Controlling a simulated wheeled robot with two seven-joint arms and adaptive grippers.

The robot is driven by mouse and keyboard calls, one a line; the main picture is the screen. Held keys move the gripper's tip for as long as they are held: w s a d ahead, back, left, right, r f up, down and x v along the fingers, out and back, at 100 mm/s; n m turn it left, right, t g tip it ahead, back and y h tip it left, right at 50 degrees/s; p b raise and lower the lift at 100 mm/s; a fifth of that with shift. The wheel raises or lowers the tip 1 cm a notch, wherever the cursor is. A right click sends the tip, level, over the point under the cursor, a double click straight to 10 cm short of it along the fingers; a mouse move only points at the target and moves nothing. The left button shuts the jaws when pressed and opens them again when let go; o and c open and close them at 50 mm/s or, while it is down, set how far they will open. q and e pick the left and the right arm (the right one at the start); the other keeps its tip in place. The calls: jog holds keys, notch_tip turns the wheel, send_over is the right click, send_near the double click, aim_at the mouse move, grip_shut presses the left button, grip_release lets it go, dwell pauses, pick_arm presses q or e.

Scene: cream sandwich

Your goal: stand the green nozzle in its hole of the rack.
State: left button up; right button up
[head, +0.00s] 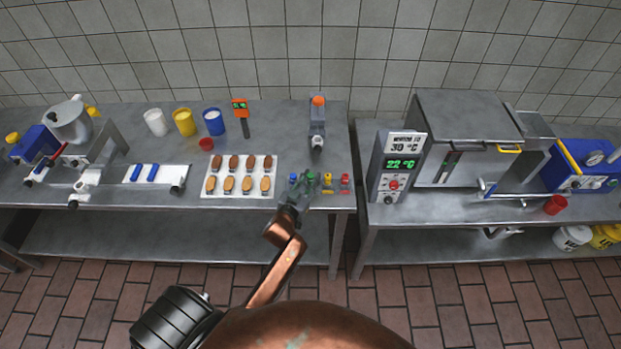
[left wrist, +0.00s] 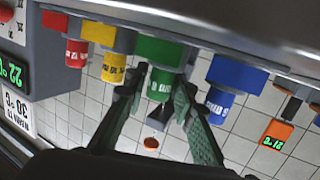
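The green nozzle (left wrist: 161,84) stands in line with its green block on the rack in the left wrist view, which is upside down. It also shows in the head view (head: 311,179). My left gripper (left wrist: 160,80) has one finger on each side of it, close to its sides; whether the fingers touch it cannot be told. How deep the nozzle sits is hidden. The blue nozzle (left wrist: 217,104), yellow nozzle (left wrist: 114,67) and red nozzle (left wrist: 75,53) stand in the same row. In the head view my left gripper (head: 297,190) reaches the rack from the front. My right gripper is not in view.
A white tray (head: 206,190) of several brown and tan pieces lies left of the rack. A dispenser (head: 317,128) with an orange top stands behind. A gap separates this table from the one with the temperature box (head: 390,165). Cups (head: 185,122) stand at the back.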

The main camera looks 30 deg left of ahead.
pick_arm(q)
jog(key=v, duration=1.2)
jog(key=shift+p, duration=0.3)
jog(key=s+a+f+g, duration=0.3)
jog(key=s+f+g, duration=0.4)
jog(key=s+f, duration=0.3)
jog(key=s+d+f+m+g+h, duration=0.1)
jog(key=s+d+f+g, duration=0.15)
jog(key=s, duration=0.55)
jog(key=s+d+f+m+g+h, duration=0.1)
jog(key=s+g, duration=0.2)
jog(key=s, duration=0.5)
notch_tip(320, 180, down, 30)
jog(key=s+d+g, duration=0.2)
jog(key=s+f+m, duration=0.1)
jog(key=s+f, duration=1.6)
jog(key=s, duration=0.2)
jog(key=shift+a+g, duration=0.2)
jog(key=shift+g, duration=0.15)
